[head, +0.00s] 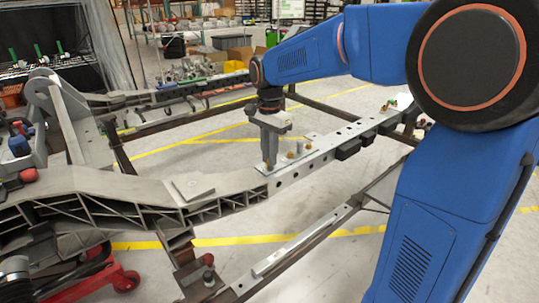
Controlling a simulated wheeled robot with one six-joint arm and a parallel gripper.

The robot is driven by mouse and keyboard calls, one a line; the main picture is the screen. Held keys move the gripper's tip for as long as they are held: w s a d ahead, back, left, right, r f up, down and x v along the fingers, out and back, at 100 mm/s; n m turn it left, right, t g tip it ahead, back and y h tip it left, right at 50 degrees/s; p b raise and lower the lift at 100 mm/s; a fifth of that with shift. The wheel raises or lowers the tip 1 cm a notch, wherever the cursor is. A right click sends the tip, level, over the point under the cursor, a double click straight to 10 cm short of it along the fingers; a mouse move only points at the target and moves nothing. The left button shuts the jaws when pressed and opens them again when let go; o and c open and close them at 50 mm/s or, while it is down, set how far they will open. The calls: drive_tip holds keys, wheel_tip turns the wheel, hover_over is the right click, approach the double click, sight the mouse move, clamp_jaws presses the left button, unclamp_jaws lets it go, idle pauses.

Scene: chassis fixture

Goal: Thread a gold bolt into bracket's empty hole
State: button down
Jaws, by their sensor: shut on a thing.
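The bracket (328,144) is a flat light-grey plate lying on top of the long grey chassis rail, near the middle of the head view. Small gold bolts (291,155) stand on it, with a short grey upright piece (300,146) beside them. My gripper (269,163) points straight down over the left end of the bracket. It is shut on a small gold bolt, mostly hidden between the fingers. The bolt's tip is close to the plate; I cannot tell whether it touches or enters a hole. The empty hole cannot be made out.
The chassis rail (345,135) runs from lower left to upper right, with dark blocks on its side. A small loose-looking plate (193,189) lies on the rail at left. A red wheeled stand (118,279) is at lower left. Open floor lies beyond the rail.

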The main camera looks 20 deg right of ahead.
drive_tip(key=shift+s+f, duration=0.1)
drive_tip(key=shift+f, duration=0.05)
drive_tip(key=m, duration=0.7)
drive_tip(key=shift+f, duration=0.15)
drive_tip(key=m, duration=0.7)
drive_tip(key=shift+f+m, duration=0.1)
drive_tip(key=shift+m, duration=0.3)
drive_tip(key=c, duration=1.6)
unclamp_jaws()
drive_tip(key=shift+w, duration=0.2)
